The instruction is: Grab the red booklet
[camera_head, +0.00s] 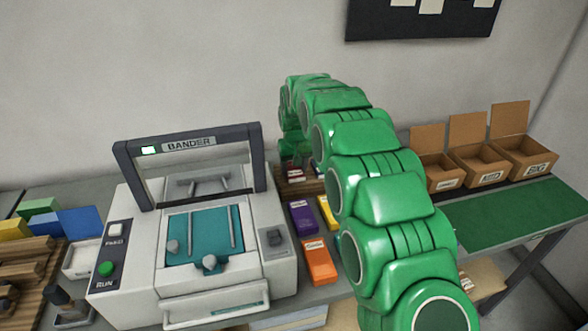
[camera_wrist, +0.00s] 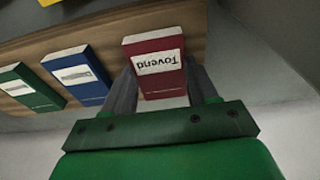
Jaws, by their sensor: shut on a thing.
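The red booklet (camera_wrist: 152,45) has a white label reading "Tovend" and shows in the wrist view between the two fingers of my gripper (camera_wrist: 163,88). My gripper is shut on it. The booklet is at the right end of a wooden board, and I cannot tell whether it still touches the board. In the head view a red booklet (camera_head: 295,174) shows small beside my green arm, at the back of the bench. My arm hides most of my gripper in that view.
In the wrist view a blue booklet (camera_wrist: 80,77) and a green booklet (camera_wrist: 27,86) stand left of the red one on the wooden board (camera_wrist: 110,25). In the head view the banding machine (camera_head: 205,235), purple booklet (camera_head: 302,217) and orange booklet (camera_head: 319,262) are left of my arm; open cardboard boxes (camera_head: 478,168) stand right.

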